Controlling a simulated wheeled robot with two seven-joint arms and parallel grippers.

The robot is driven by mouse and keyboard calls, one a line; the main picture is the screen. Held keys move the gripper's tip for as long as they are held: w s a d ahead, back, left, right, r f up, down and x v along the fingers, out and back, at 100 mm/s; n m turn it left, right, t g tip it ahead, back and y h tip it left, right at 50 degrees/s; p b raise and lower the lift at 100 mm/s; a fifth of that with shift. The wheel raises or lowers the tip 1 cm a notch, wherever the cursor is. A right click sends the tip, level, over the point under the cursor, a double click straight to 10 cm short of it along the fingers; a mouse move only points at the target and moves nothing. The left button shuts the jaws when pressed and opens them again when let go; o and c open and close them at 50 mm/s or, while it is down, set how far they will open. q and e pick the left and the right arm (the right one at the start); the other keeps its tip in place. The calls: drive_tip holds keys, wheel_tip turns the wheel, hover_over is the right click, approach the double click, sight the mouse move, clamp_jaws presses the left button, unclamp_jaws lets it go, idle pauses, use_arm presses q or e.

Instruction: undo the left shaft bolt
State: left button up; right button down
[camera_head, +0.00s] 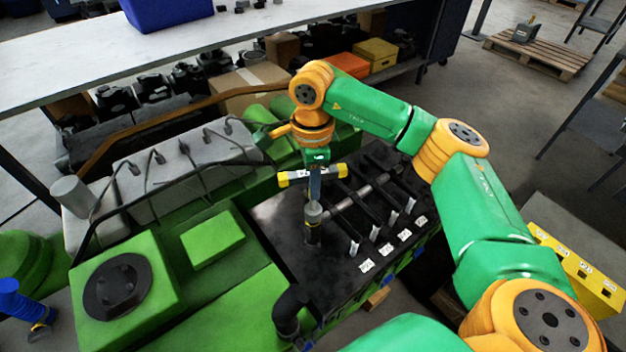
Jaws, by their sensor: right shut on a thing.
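My right arm reaches over the green engine from the right, its gripper (314,190) pointing straight down. The gripper is shut on an upright tool (313,213), which has a grey cylindrical body and a darker lower part with a thin yellow band. The tool stands at the left end of the grey rocker shaft (364,191) on the black engine deck. The left shaft bolt cannot be made out; the tool appears to cover that place. Whether the tool's tip touches the bolt cannot be told.
Several dark rocker arms (378,208) and white tags (405,235) lie right of the tool. A black elbow pipe (289,310) stands in front of it. A grey cover with thin pipes (185,170) lies left. A white bench (90,62) runs behind the engine.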

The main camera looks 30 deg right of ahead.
drive_tip(key=m, duration=0.3)
drive_tip(key=shift+m, duration=0.3)
drive_tip(key=m, duration=0.5)
drive_tip(key=m+p, duration=0.1)
drive_tip(key=m, duration=0.4)
drive_tip(key=shift+r, duration=0.1)
drive_tip(key=m, duration=0.4)
drive_tip(key=shift+s+m, duration=0.1)
drive_tip(key=shift+m, duration=0.6)
drive_tip(key=shift+f, duration=0.2)
